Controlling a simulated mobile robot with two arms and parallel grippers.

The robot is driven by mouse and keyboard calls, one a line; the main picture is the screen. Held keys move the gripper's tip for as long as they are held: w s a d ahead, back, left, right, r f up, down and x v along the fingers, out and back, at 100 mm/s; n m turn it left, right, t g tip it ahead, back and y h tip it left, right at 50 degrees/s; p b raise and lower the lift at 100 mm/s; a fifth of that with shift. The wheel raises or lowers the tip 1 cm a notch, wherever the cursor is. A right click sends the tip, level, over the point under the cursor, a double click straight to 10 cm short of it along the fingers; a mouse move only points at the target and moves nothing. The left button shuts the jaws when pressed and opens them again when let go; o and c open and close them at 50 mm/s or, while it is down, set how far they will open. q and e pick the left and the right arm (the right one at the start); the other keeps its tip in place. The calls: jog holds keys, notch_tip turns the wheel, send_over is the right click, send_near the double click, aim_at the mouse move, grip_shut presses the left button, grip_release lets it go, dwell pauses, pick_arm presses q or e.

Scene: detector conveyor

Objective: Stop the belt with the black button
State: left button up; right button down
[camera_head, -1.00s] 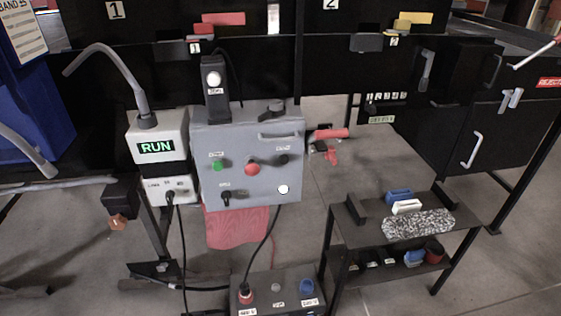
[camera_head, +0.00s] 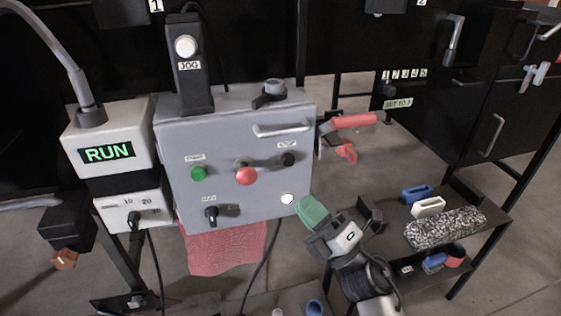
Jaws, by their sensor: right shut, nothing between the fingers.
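The black button (camera_head: 288,159) is on the upper right of the front of the grey control box (camera_head: 180,140), under a small label. A red mushroom button (camera_head: 246,176) and a green button (camera_head: 198,173) are to its left. The display (camera_head: 107,153) left of the box reads RUN in green. My right gripper (camera_head: 310,211) is shut and empty, with green fingertips, in front of the box's lower right corner. In the picture it is below and slightly right of the black button, apart from it. My left gripper is not in view.
A black rotary switch (camera_head: 211,213) and a white round spot (camera_head: 287,198) are low on the box. A red-handled tool (camera_head: 348,122) hangs at its right side. A low black shelf (camera_head: 478,232) with blue and white pieces stands right. A red cloth (camera_head: 220,250) hangs below.

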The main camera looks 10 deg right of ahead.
aim_at(289, 161)
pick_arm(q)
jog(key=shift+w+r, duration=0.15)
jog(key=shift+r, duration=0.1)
pick_arm(e)
jog(key=shift+s+a+r+n+y, duration=0.15)
jog(key=shift+r+n+y, duration=0.15)
jog(key=shift+r+n, duration=0.2)
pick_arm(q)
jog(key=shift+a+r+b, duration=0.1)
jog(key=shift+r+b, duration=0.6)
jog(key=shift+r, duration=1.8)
pick_arm(e)
jog(key=w, duration=0.8)
jog(key=shift+w, duration=0.4)
jog(key=shift+a, duration=0.1)
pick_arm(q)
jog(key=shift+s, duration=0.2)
pick_arm(e)
jog(key=shift+w, duration=0.1)
